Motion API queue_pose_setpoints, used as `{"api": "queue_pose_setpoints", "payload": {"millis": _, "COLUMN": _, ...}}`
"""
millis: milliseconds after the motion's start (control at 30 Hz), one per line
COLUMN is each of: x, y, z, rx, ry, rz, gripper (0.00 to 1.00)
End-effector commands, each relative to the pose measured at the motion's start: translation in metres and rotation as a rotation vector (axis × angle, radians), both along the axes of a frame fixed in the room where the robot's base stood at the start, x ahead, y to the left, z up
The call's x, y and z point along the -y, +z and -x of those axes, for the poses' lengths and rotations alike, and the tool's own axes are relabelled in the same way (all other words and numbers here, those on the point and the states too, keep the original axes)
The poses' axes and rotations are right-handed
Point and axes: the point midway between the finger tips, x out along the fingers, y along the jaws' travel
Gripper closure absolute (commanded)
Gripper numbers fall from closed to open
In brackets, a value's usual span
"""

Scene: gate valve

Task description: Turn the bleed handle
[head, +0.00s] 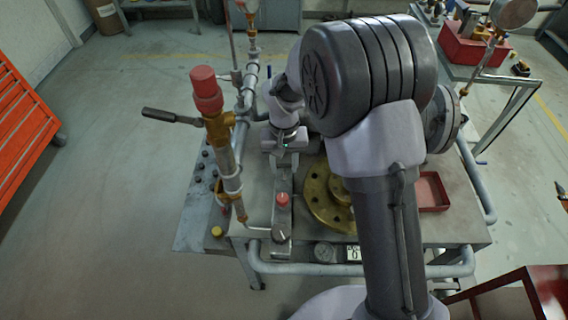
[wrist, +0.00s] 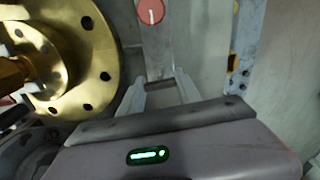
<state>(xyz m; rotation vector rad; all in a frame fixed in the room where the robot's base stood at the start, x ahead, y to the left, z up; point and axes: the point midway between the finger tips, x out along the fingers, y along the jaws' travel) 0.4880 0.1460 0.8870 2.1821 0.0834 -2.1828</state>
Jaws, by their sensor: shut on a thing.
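My gripper (head: 284,152) points down over a narrow grey panel (head: 283,218) left of the brass flange. In the wrist view, the two pale fingers of my gripper (wrist: 160,86) stand on either side of a small grey part, which I take to be the bleed handle (wrist: 162,92). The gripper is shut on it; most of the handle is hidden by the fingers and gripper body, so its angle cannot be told. A red round knob (head: 283,199) sits on the panel just nearer than the gripper; it also shows in the wrist view (wrist: 150,12).
The brass flange (head: 318,197) lies close right of my gripper. An upright pipe with a red cap (head: 206,88) and a dark lever (head: 171,116) stand to the left. A red tray (head: 434,191) is at the bench's right. The floor at left is clear.

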Motion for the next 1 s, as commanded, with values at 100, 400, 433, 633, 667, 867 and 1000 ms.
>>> {"api": "queue_pose_setpoints", "payload": {"millis": 100, "x": 0.0, "y": -0.0001, "z": 0.0, "rx": 0.0, "ry": -0.049, "rz": 0.0, "gripper": 1.0}}
{"api": "queue_pose_setpoints", "payload": {"millis": 400, "x": 0.0, "y": -0.0001, "z": 0.0, "rx": 0.0, "ry": -0.119, "rz": 0.0, "gripper": 1.0}}
{"api": "queue_pose_setpoints", "payload": {"millis": 433, "x": 0.0, "y": -0.0001, "z": 0.0, "rx": 0.0, "ry": -0.122, "rz": 0.0, "gripper": 1.0}}
{"api": "queue_pose_setpoints", "payload": {"millis": 633, "x": 0.0, "y": 0.0, "z": 0.0, "rx": 0.0, "ry": -0.128, "rz": 0.0, "gripper": 1.0}}
{"api": "queue_pose_setpoints", "payload": {"millis": 667, "x": 0.0, "y": 0.0, "z": 0.0, "rx": 0.0, "ry": -0.128, "rz": 0.0, "gripper": 1.0}}
{"api": "queue_pose_setpoints", "payload": {"millis": 867, "x": 0.0, "y": 0.0, "z": 0.0, "rx": 0.0, "ry": -0.128, "rz": 0.0, "gripper": 0.58}}
{"api": "queue_pose_setpoints", "payload": {"millis": 1000, "x": 0.0, "y": 0.0, "z": 0.0, "rx": 0.0, "ry": -0.127, "rz": 0.0, "gripper": 0.38}}
